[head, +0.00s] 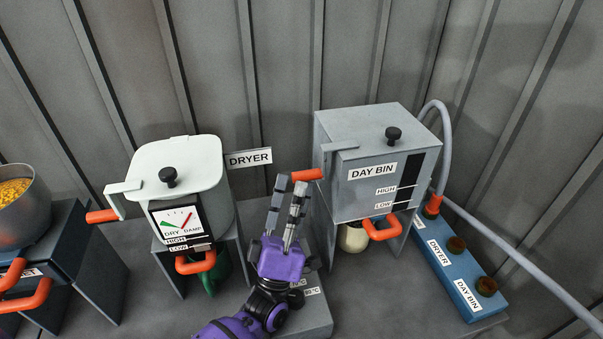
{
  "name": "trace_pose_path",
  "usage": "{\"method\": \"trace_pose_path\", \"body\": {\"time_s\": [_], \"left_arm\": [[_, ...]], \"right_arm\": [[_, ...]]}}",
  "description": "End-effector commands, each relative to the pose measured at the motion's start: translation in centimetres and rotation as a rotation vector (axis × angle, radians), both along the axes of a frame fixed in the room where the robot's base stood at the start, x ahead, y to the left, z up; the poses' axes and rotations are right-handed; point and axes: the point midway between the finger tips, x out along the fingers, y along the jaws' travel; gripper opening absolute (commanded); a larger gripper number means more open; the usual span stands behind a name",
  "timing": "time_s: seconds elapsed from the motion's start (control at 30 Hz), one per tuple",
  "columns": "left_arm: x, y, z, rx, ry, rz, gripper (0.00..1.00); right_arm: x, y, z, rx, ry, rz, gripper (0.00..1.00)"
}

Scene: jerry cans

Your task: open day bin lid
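The day bin (375,190) is a grey box on a stand, right of centre, labelled DAY BIN. Its flat grey lid (370,126) is down and has a black knob (393,134). An orange lid handle (308,175) sticks out to the left from a grey bracket at the lid's left side. My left gripper (291,184), purple with grey fingers, points up at the handle's left end. Its fingers are apart, with a gap between them. The fingertips overlap the handle end in the picture; I cannot tell whether they touch it. My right gripper is not in view.
The dryer (205,212), with a pale lid and orange handles, stands left. A pan of yellow grains (20,203) is at the far left. A blue panel (450,262) and grey hose (520,262) lie right. A ribbed wall closes the back.

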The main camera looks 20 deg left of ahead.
Motion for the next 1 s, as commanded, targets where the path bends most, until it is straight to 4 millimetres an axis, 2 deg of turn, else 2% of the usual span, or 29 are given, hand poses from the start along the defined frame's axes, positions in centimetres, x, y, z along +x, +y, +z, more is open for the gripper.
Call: {"method": "trace_pose_path", "body": {"time_s": [0.07, 0.2, 0.63, 0.9, 1.0], "left_arm": [[1.5, -0.1, 0.1, 0.000, -0.001, 0.001, 0.35], [2.5, -0.1, 1.9, 0.000, -0.003, 0.001, 0.35], [3.1, -0.1, 2.3, 0.000, 0.001, 0.001, 0.35], [3.1, -0.1, 2.3, 0.000, 0.001, 0.001, 0.00], [3.1, -0.2, 2.3, 0.000, 0.001, 0.000, 0.00]], "right_arm": [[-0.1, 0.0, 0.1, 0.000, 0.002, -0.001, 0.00], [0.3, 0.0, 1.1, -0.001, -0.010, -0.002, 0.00], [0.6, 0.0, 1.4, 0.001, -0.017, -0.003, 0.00], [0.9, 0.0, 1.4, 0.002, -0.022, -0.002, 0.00], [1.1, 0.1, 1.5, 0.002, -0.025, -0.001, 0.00]]}}
